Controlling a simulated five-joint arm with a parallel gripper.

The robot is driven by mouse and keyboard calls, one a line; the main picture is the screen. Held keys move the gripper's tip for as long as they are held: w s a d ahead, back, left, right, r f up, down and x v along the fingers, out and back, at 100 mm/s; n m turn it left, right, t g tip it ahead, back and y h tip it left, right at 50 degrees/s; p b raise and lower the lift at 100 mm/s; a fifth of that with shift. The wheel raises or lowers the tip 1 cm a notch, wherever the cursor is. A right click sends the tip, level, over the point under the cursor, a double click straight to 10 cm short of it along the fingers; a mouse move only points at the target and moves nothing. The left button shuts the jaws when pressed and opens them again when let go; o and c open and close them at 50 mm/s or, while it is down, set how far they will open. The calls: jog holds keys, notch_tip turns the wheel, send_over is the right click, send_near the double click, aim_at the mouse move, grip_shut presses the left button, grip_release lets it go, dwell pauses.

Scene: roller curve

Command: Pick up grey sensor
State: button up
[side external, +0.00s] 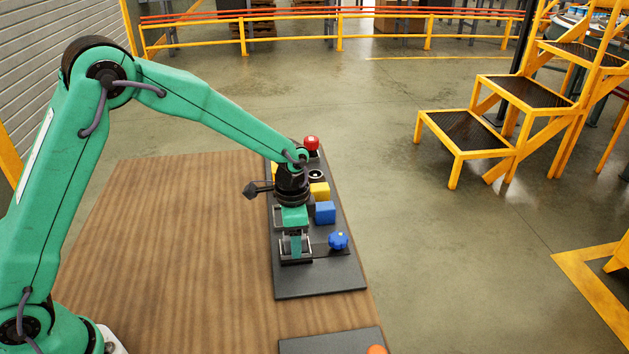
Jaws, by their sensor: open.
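My gripper (295,248) points down over the front part of a dark board (320,283) on the wooden table. Its jaws are open, with the fingertips low at a small dark holder with pale edges (297,261). I cannot make out the grey sensor for certain; the gripper covers much of this spot. Whether the fingers touch anything is too small to tell.
A blue knob (338,241), blue block (325,212), yellow block (319,191) and red knob (311,143) stand on the board near my gripper. Another dark plate (330,342) lies at the front edge. The wooden table (170,240) is clear at left.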

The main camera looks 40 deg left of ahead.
dwell(0.4)
jog(key=c, duration=1.1)
jog(key=shift+r, duration=0.1)
jog(key=shift+r, duration=0.55)
jog(key=r, duration=0.3)
jog(key=shift+s+d+r, duration=0.1)
jog(key=shift+s+d, duration=0.05)
jog(key=shift+d, duration=0.1)
jog(key=s+d+r, duration=0.4)
jog(key=s+d, duration=0.1)
jog(key=s+d+r, duration=0.2)
jog(key=s, duration=0.1)
jog(key=shift+d+r, duration=0.25)
jog(key=shift+d, duration=0.15)
jog(key=shift+w, duration=0.1)
